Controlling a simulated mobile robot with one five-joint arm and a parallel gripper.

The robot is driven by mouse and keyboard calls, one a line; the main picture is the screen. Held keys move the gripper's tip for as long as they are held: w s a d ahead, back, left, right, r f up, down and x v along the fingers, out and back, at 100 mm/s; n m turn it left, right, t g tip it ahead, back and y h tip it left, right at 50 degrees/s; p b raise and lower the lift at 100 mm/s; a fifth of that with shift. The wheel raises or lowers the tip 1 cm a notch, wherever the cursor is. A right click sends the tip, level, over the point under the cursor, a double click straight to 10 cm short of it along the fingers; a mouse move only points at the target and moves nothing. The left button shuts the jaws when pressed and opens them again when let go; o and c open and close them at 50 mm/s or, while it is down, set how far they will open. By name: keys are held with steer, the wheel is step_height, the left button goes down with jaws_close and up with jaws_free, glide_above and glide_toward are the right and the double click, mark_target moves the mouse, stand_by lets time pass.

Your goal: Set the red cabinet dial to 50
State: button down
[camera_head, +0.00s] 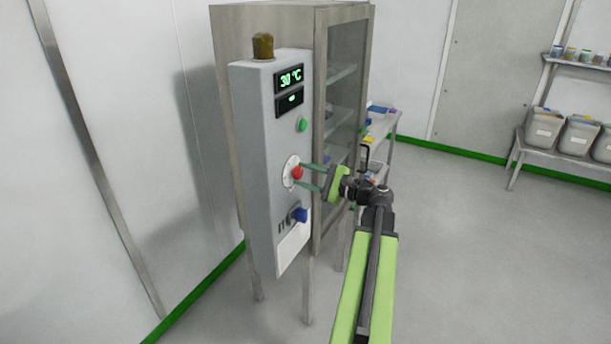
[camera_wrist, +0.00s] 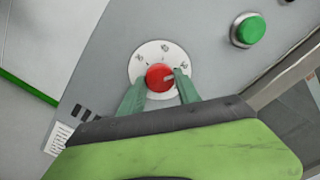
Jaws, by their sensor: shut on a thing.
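The red dial (camera_head: 297,173) sits on a round white scale plate on the grey control panel (camera_head: 263,130) of the cabinet. The fingers also show in the wrist view (camera_wrist: 160,88). The upper display (camera_head: 290,78) reads 30 °C. The lower display (camera_head: 290,100) shows a short green mark.
A green button (camera_head: 302,125) is above the dial and a blue knob (camera_head: 299,215) below it. An amber lamp (camera_head: 263,46) tops the panel. The glass-doored cabinet (camera_head: 345,90) stands right behind. A bench with bins (camera_head: 545,128) is far right; open floor lies between.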

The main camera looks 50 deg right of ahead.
stand_by(0.4)
steer(key=c, duration=0.9)
jaws_free()
steer(key=shift+o, duration=0.2)
steer(key=shift+s, duration=0.1)
steer(key=v, duration=1.7)
steer(key=shift+s, duration=0.15)
steer(key=shift+f, duration=0.1)
